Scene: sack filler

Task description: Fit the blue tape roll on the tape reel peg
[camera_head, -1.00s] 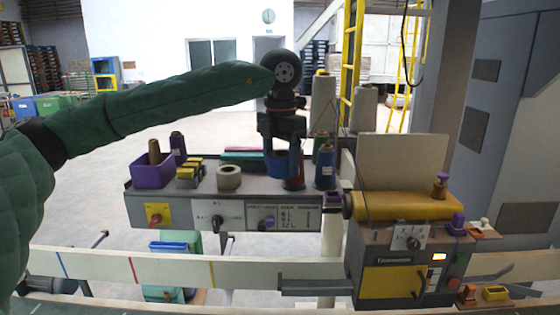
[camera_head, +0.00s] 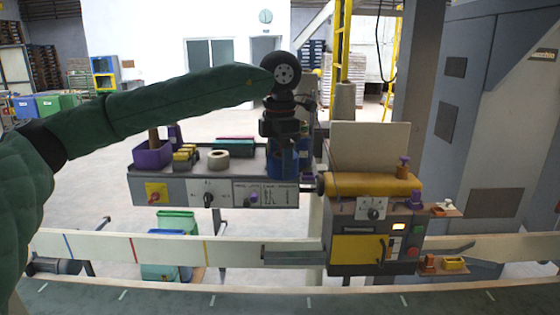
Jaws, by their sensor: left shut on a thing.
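My left gripper (camera_head: 281,140) hangs fingers-down over the right part of the grey shelf (camera_head: 165,190). It is shut on the blue tape roll (camera_head: 281,166), which is partly hidden by the gripper and blends with blue items behind it. I cannot tell whether the roll is clear of the shelf. I cannot make out the tape reel peg with certainty. The grey sack machine (camera_head: 340,212), with its yellow roller (camera_head: 372,185), stands to the right of the gripper. My right gripper is not in view.
On the shelf stand a purple bin (camera_head: 152,157), yellow blocks (camera_head: 183,160) and a cream roll (camera_head: 219,159). A brown-topped knob (camera_head: 403,167) sits on the machine's right side. A pale conveyor rail (camera_head: 110,245) runs across the front. Open floor lies behind on the left.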

